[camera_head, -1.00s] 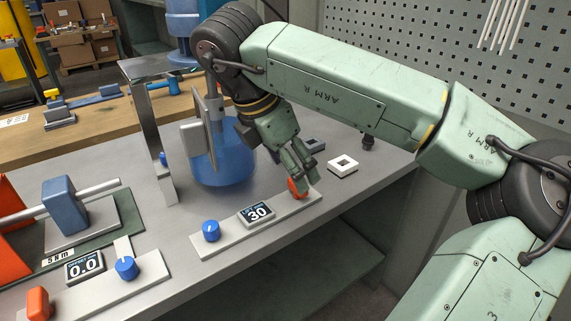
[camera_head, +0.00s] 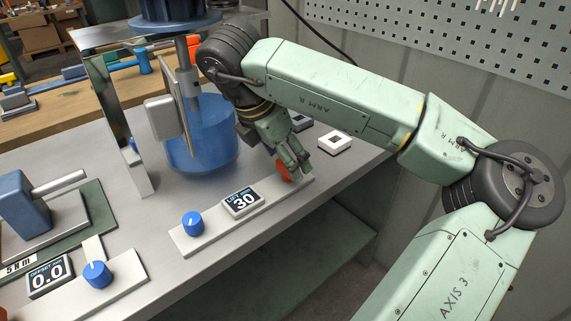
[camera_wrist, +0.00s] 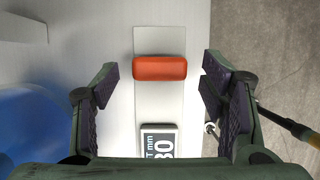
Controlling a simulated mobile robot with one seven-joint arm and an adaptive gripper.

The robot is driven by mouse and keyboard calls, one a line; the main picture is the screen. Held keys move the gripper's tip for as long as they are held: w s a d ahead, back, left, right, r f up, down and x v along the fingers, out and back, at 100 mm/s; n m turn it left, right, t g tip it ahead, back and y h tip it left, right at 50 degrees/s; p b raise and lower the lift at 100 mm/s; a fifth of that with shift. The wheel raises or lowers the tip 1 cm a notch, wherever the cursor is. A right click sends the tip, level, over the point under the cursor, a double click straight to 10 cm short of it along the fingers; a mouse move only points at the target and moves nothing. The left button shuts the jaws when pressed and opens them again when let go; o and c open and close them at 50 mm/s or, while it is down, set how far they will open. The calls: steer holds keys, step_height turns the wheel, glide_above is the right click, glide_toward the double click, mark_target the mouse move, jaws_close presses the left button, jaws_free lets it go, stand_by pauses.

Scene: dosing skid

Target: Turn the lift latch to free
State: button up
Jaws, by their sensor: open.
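An orange-red rounded handle (camera_head: 284,172), which I take to be the lift latch, sits at the far right end of a pale strip panel (camera_head: 188,245). The panel also carries a lift display reading 30 (camera_head: 242,201) and a blue knob (camera_head: 193,223). My gripper (camera_head: 293,168) is at the handle in the head view and partly covers it. In the wrist view the handle (camera_wrist: 160,69) lies crosswise between the two spread fingers of my gripper (camera_wrist: 160,82), with gaps on both sides. The lift display (camera_wrist: 159,140) shows below it there.
A blue vessel (camera_head: 203,140) stands left of my gripper beside a metal post (camera_head: 122,130). A second panel with a blue knob (camera_head: 97,274) and a 0.0 display (camera_head: 49,276) is at lower left.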

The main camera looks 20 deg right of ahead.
steer(key=shift+w+d+f, duration=0.1)
steer(key=shift+d+f, duration=0.1)
steer(key=shift+f, duration=0.3)
steer(key=c, duration=1.1)
steer(key=shift+c, duration=0.2)
